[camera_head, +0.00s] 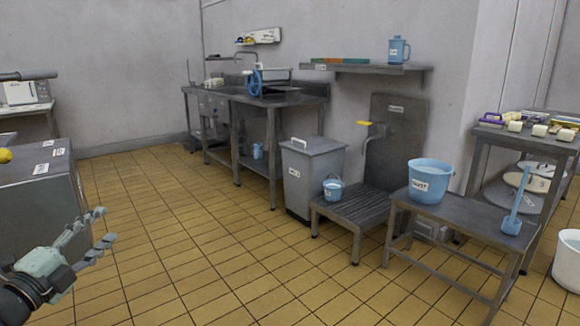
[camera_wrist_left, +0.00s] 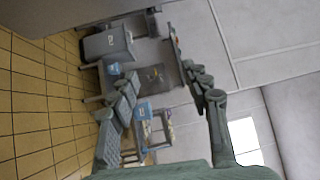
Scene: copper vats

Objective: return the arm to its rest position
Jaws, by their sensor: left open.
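My left gripper (camera_head: 92,238) is at the lower left of the head view, held above the tiled floor beside a grey metal cabinet. Its two fingers are apart and nothing is between them. The left wrist view, turned on its side, shows the same open fingers (camera_wrist_left: 168,92) with the room beyond them. My right gripper is in neither view.
The grey cabinet (camera_head: 40,200) stands close to the left gripper. A bin (camera_head: 311,175), a slatted stand (camera_head: 366,206) and a bench (camera_head: 455,222) with a blue bucket (camera_head: 430,181) line the wall. The tiled floor (camera_head: 210,240) between is clear.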

